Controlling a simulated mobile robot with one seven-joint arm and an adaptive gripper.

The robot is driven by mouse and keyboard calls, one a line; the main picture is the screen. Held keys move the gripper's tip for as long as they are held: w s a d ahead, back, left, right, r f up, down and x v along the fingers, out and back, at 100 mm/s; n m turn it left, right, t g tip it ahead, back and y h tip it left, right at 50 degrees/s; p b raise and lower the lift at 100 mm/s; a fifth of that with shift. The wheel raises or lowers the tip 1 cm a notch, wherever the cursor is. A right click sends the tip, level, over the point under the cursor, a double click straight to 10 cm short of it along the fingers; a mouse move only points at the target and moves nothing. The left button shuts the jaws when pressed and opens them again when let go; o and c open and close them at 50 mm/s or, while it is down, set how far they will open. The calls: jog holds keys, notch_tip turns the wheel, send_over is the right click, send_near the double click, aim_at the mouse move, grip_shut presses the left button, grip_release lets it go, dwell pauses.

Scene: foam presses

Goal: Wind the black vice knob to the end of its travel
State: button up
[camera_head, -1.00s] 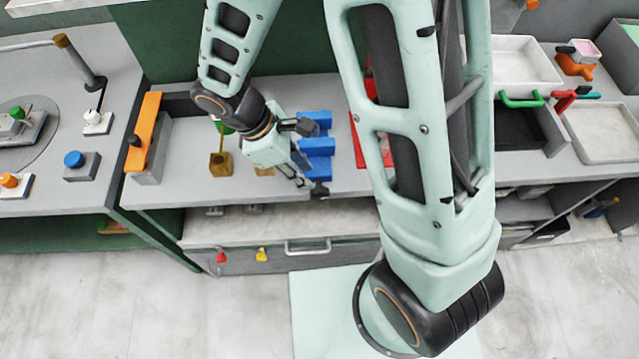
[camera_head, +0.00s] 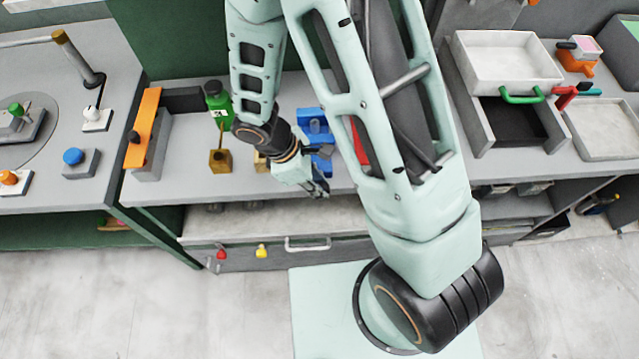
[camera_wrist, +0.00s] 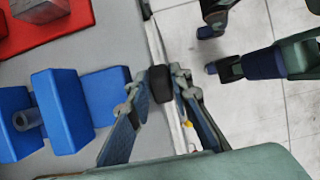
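The blue vice (camera_head: 312,118) stands on the bench, partly hidden by my wrist in the head view. In the wrist view its blue blocks (camera_wrist: 62,110) stand in a row at the left, with a grey cylinder between two of them. The black vice knob (camera_wrist: 160,83) sticks out toward the bench's front edge. My gripper (camera_wrist: 161,74) has one finger on each side of the knob, and the pads appear to touch it. In the head view my gripper (camera_head: 323,172) is at the front side of the vice, and the knob is hidden there.
A drawer with a handle (camera_head: 307,244) is below the bench edge.

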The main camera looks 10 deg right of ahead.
grip_shut()
jog(key=shift+a+f, duration=0.1)
jog(key=h+b, duration=0.2)
jog(key=b, duration=0.1)
jog(key=shift+a+f+h, duration=0.2)
jog(key=shift+a+h, duration=0.1)
jog(key=shift+h, duration=0.1)
jog(key=h+b, duration=0.1)
jog(key=h, duration=0.1)
jog(key=h+b, duration=0.2)
jog(key=shift+a+f, duration=0.15)
jog(key=shift+a, duration=0.15)
jog(key=shift+a+h+b, duration=0.1)
jog(key=shift+h+b, duration=0.85)
jog(key=shift+h, duration=0.15)
jog(key=shift+o, duration=1.3)
grip_release()
